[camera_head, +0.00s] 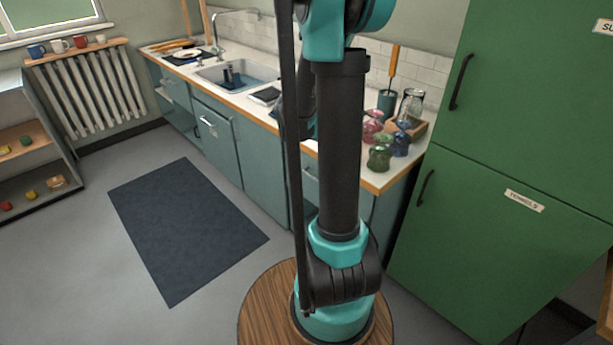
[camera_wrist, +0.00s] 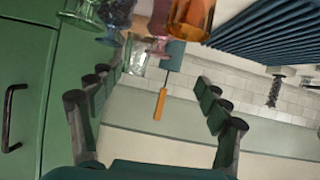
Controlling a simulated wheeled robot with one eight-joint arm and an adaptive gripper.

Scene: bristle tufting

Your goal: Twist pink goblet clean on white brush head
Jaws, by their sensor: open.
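The pink goblet (camera_head: 371,126) stands among other glassware at the right end of the counter in the head view. A pinkish glass, probably the same goblet, shows partly at the top of the wrist view (camera_wrist: 159,18). My gripper (camera_wrist: 158,85) is open and empty, its dark fingers spread wide below the glassware in the wrist view. It is hidden behind my arm in the head view. A dark blue brush fixture (camera_head: 232,77) stands in the sink; I cannot make out a white head on it.
A green goblet (camera_head: 379,157), a blue goblet (camera_head: 401,141) and a clear glass (camera_head: 411,103) crowd around the pink one. A teal holder (camera_wrist: 173,55) has an orange-handled tool (camera_wrist: 160,105). The green fridge (camera_head: 500,200) stands close on the right.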

